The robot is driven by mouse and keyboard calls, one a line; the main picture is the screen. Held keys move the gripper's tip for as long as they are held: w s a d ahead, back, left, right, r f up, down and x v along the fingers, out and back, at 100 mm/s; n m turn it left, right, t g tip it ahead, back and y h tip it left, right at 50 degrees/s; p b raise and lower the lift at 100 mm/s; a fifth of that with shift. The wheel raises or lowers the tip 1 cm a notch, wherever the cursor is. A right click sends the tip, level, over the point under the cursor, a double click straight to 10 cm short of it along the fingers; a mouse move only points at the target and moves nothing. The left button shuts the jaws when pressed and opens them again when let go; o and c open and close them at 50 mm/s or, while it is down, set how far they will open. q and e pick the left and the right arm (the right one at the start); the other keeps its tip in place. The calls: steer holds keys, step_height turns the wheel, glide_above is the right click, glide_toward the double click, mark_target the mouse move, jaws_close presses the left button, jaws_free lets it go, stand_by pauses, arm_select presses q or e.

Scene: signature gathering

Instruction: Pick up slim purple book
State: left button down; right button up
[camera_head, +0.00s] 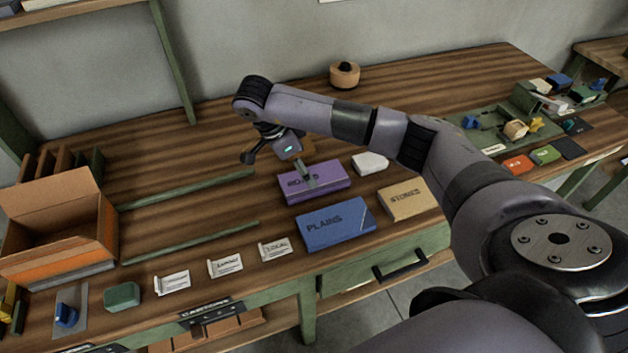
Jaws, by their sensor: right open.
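The slim purple book (332,178) lies flat on the wooden table, behind the blue book (336,226) marked PLAINS and left of a small white item. My right gripper (285,168) hangs over the left part of the purple book, with a fingertip in front of its lettering. The gripper is open and holds nothing that I can see. Whether a finger touches the book cannot be told. My left gripper is not in view.
A tan book (408,201) and the white item (370,164) lie close by on the right. Green rails (190,243) run to the left. An open cardboard box (55,225) stands at far left. Several small cards lie along the front edge. A round wooden pot (344,76) stands behind.

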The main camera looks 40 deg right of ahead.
steer(key=shift+s+d+f, duration=0.1)
steer(key=shift+d+f, duration=0.05)
steer(key=shift+f, duration=0.1)
steer(key=p+x, duration=0.2)
steer(key=x, duration=0.1)
steer(key=shift+s+d+f, duration=0.1)
steer(key=shift+d+f, duration=0.3)
steer(key=shift+f, duration=0.3)
steer(key=shift+c, duration=0.6)
steer(key=c, duration=1.3)
